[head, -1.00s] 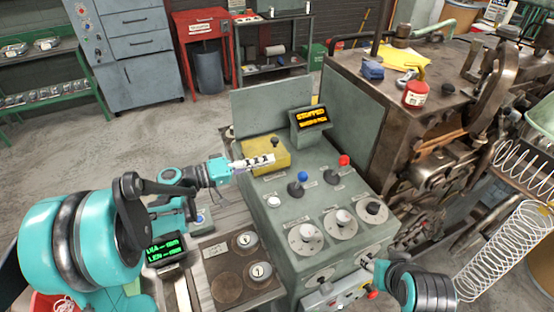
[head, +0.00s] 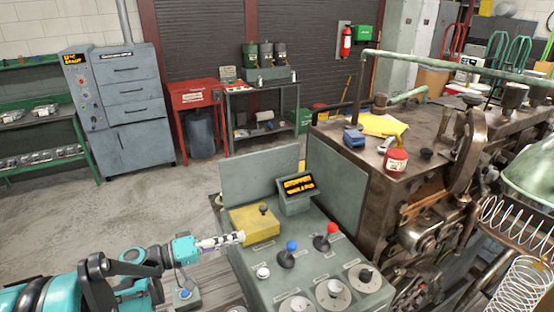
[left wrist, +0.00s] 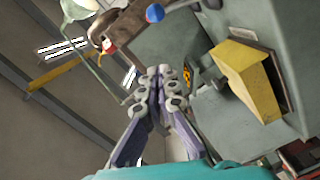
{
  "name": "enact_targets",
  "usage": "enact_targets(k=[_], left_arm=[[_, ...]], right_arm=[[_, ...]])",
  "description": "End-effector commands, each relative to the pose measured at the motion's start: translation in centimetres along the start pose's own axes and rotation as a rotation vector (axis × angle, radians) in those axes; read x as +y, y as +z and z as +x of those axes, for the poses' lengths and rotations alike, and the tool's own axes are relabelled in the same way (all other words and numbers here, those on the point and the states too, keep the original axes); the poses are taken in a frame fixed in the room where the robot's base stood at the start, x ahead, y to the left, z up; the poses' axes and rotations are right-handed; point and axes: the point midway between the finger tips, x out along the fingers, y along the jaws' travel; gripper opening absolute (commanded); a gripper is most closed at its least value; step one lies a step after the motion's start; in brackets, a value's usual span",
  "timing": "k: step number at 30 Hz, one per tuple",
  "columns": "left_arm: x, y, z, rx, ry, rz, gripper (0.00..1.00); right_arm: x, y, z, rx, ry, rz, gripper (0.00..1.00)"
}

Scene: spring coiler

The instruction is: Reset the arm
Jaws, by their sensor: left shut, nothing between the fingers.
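My left gripper (head: 238,238) comes in from the left in the head view, with its fingertips beside the yellow box (head: 254,225) on the grey control console (head: 262,288). I cannot tell whether they touch the box. In the left wrist view the fingers (left wrist: 160,78) are closed together and hold nothing. The yellow box (left wrist: 248,80) shows to their right there, apart from the fingers. My right gripper is not in view.
The console carries a blue-knobbed lever (head: 287,255), a red-knobbed lever (head: 325,238), dials and a display (head: 297,186) with orange text. The spring coiling machine (head: 385,190) stands to the right with wire coils (head: 520,285). Open floor (head: 120,215) lies behind my left arm.

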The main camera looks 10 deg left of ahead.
Motion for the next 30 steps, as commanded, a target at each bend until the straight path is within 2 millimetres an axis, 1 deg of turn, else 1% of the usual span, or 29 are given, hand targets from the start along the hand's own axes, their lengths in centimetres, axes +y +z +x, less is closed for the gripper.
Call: enact_targets(k=[2,5,9,13,15,17,21,25,27,30], left_arm=[[0.1,0.6,0.6,-0.018,-0.034,-0.010,0.00],[0.1,2.3,1.8,-0.059,-0.128,-0.031,0.00],[-0.3,6.0,3.1,-0.133,-0.331,-0.049,0.00],[-0.8,9.6,2.8,-0.186,-0.528,-0.031,0.00],[-1.1,11.4,2.1,-0.208,-0.631,-0.006,0.00],[-1.3,12.7,1.2,-0.222,-0.716,0.023,0.00],[-1.7,15.3,-1.3,-0.243,-0.903,0.120,0.00],[-1.8,16.9,-4.0,-0.246,-1.050,0.238,0.00],[-1.9,17.3,-5.3,-0.241,-1.111,0.302,0.00],[-1.8,17.5,-6.7,-0.232,-1.173,0.380,0.00]], right_arm=[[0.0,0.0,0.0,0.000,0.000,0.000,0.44],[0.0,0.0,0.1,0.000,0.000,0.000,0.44],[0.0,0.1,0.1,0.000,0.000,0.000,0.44],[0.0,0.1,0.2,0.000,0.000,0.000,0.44],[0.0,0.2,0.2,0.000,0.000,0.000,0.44],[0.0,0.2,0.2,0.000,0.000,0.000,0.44],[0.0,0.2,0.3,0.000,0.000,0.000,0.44],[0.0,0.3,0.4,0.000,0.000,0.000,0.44],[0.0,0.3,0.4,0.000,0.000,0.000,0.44],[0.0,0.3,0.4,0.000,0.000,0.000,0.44]])
